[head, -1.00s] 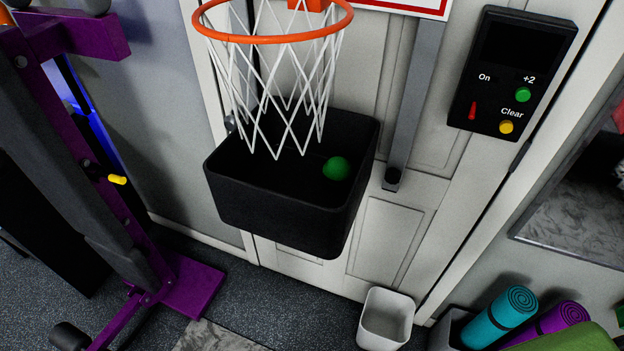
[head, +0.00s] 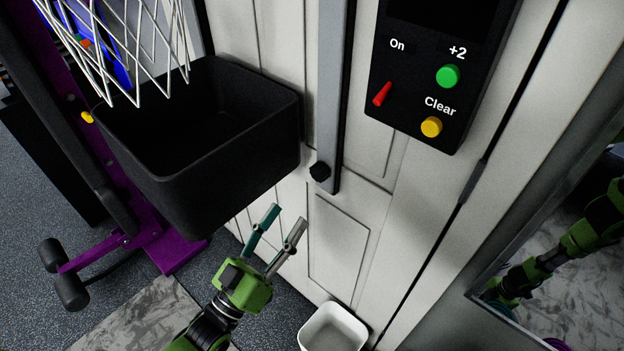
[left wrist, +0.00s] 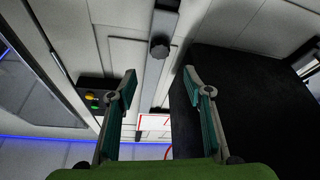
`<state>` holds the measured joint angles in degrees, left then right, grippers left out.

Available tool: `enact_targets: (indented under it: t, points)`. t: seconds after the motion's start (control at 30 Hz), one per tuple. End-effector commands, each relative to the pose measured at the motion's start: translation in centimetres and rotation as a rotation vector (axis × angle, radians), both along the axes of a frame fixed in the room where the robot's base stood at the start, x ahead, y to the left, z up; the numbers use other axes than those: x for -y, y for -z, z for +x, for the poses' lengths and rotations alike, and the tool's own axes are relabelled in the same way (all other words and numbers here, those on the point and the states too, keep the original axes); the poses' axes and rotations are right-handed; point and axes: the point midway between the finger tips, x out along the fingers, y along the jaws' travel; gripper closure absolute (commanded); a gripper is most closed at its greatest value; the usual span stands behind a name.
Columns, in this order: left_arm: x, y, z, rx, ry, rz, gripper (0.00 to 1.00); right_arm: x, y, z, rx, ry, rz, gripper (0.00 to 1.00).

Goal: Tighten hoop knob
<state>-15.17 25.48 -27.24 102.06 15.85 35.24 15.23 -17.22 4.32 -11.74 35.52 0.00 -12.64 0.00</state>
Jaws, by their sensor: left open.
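The hoop knob (head: 320,171) is a small black knob near the lower end of the grey vertical bar (head: 333,95) on the white door. It also shows in the left wrist view, as a black knob (left wrist: 160,48) beyond the fingers and roughly centred between them. My left gripper (head: 288,217) is open and empty, below and left of the knob in the head view, with its fingers pointing up towards it. The gripper is apart from the knob. The left wrist view shows the two teal-padded fingers (left wrist: 159,75) spread wide. My right gripper is not in view.
A black bin (head: 225,150) hangs left of the knob under the white net (head: 120,50). A black control box (head: 440,75) is up and right. A white waste bin (head: 333,328) stands below. A mirror (head: 560,270) at right reflects a green arm.

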Motion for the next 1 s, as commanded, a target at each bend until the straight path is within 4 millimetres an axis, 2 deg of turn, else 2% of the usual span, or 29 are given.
enact_targets:
  t: [0.1, 0.3, 0.5, 0.67, 0.93, 0.97, 1.0]
  points:
    - [1.3, -1.4, 2.2, 0.004, -0.001, -0.001, 0.54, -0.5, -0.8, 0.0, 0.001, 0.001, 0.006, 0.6]
    - [3.2, -2.8, 5.6, 0.001, -0.002, 0.0, 0.54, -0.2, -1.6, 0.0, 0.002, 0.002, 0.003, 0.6]
    - [4.5, -3.6, 7.9, -0.001, -0.002, 0.002, 0.54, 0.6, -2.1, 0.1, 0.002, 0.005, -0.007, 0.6]
    - [4.9, -3.8, 8.6, -0.002, -0.002, 0.003, 0.54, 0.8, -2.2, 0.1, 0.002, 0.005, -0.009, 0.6]
    - [4.9, -3.8, 8.7, -0.002, -0.002, 0.003, 0.54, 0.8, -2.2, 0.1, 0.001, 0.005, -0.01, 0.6]
    - [4.9, -3.8, 8.7, -0.002, -0.002, 0.003, 0.59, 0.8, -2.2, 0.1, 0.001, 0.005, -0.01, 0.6]
    - [4.9, -3.8, 8.7, -0.002, -0.002, 0.003, 0.69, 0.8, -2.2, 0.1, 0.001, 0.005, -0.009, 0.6]
